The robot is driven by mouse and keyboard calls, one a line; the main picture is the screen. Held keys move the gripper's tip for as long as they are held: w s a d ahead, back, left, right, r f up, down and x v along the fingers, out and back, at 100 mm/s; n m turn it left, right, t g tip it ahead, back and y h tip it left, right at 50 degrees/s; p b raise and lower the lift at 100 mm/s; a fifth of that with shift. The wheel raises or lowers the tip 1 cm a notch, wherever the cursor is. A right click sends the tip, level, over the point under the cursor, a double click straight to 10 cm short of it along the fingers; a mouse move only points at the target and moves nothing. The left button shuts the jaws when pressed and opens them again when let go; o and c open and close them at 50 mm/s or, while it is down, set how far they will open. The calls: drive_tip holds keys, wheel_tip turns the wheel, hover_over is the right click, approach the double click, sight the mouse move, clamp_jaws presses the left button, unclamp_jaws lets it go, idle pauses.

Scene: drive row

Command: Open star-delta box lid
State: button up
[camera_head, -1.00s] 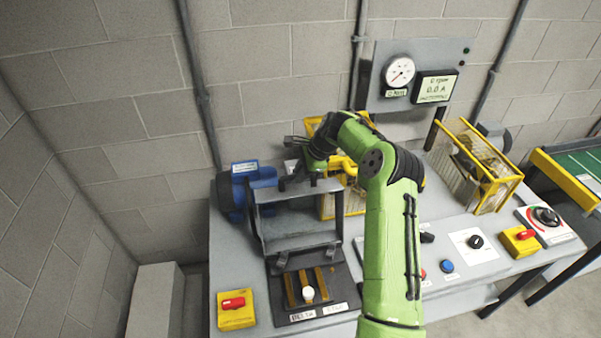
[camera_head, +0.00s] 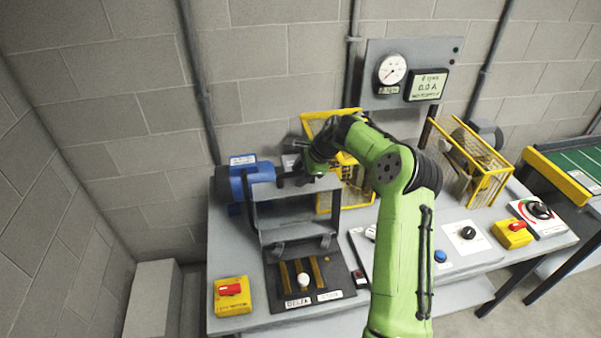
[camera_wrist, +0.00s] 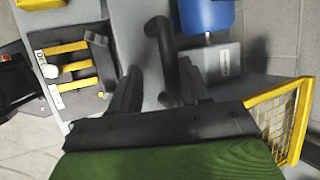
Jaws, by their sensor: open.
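The star-delta box shows in the head view as a black base (camera_head: 331,277) with brass bars and a white knob (camera_head: 304,280), marked DELTA and STAR. Its grey lid (camera_head: 285,235) stands raised at the back of the base, so the bars are uncovered. My gripper (camera_head: 291,181) is at the lid's upper edge, at the far side. In the wrist view my gripper (camera_wrist: 157,88) is open, with a dark bar (camera_wrist: 162,48) showing between the fingers. Whether a finger touches the bar or lid is unclear. The knob and bars also show there (camera_wrist: 72,68).
A blue motor (camera_head: 258,180) stands left of the lid. A yellow mesh guard (camera_head: 325,203) is close behind my arm. A yellow box with a red switch (camera_head: 232,295) sits at front left. A control panel (camera_head: 445,258) lies to the right. The wall is close behind.

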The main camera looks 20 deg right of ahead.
drive_tip(key=shift+w, duration=0.15)
drive_tip(key=v, duration=1.5)
drive_tip(key=shift+d+r, duration=0.15)
drive_tip(key=shift+r, duration=0.1)
